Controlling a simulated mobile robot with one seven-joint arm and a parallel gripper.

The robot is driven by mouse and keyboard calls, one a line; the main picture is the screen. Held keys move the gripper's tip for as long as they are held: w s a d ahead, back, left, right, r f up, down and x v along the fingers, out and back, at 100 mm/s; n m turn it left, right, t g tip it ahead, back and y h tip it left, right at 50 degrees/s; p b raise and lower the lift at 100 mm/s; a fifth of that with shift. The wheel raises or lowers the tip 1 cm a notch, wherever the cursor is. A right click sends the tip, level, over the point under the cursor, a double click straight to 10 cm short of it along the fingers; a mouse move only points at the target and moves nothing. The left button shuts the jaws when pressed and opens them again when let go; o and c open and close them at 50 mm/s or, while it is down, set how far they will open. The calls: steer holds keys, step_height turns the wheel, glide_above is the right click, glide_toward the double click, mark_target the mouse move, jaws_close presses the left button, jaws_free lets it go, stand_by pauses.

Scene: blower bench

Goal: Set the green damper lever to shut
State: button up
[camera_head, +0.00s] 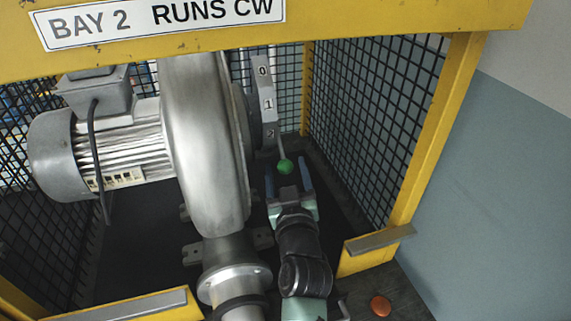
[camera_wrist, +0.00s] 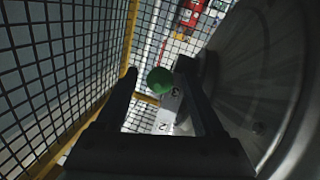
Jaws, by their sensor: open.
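No mark reading "shut" is visible. My gripper (camera_head: 287,177) is open and empty, just in front of the knob. In the wrist view the green knob (camera_wrist: 159,80) appears between the two dark fingers of my gripper (camera_wrist: 158,70). I see no contact; the depth between them is hard to tell.
The large metal blower housing (camera_head: 207,145) stands close on the left, with its motor (camera_head: 110,150) beyond. A black mesh guard (camera_head: 370,120) in a yellow frame (camera_head: 435,130) closes the right side. A flanged pipe (camera_head: 232,275) is left of my arm. An orange button (camera_head: 380,305) is lower right.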

steer(key=shift+w+a, duration=0.1)
steer(key=shift+w, duration=0.55)
steer(key=shift+c, duration=0.2)
jaws_close()
stand_by(0.9)
